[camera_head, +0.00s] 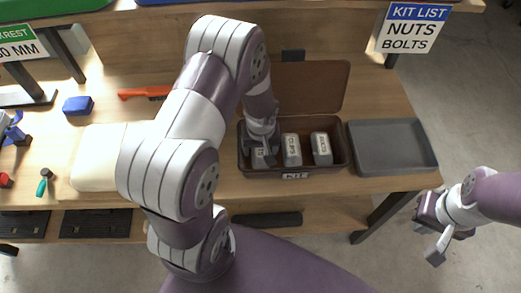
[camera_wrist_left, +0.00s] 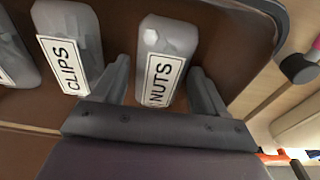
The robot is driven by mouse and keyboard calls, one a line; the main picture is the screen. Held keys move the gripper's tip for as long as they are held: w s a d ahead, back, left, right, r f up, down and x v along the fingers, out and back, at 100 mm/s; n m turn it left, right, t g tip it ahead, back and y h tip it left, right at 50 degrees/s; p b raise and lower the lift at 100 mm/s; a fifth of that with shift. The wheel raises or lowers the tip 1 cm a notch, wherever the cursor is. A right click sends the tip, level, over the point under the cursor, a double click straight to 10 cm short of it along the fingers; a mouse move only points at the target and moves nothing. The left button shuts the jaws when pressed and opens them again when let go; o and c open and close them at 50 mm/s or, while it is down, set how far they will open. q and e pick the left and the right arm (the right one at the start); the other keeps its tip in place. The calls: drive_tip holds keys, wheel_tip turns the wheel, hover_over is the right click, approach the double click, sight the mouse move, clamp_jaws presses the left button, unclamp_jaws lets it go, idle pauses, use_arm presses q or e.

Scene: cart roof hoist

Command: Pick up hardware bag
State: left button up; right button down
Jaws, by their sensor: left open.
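An open brown kit case (camera_head: 295,172) stands on the bench with three grey bags in a row. My left gripper (camera_head: 262,146) is inside its left end, open, over the leftmost bag (camera_head: 260,160). In the left wrist view that bag is labelled NUTS (camera_wrist_left: 165,62) and lies between the two spread fingers. The middle bag is labelled CLIPS (camera_head: 292,150); it is beside one finger in the wrist view (camera_wrist_left: 70,42). The right-hand bag (camera_head: 321,148) has a label too small to read. My right gripper (camera_head: 430,238) is open and empty, off the bench at the right.
A sign (camera_head: 413,28) reads KIT LIST, NUTS, BOLTS. An empty grey tray (camera_head: 393,146) sits right of the case. The case lid (camera_head: 312,84) stands open behind. An orange-red tool (camera_head: 144,93), a blue block (camera_head: 78,105) and a cream pad (camera_head: 95,160) lie to the left.

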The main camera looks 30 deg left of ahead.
use_arm(q)
drive_tip(key=c, duration=0.9)
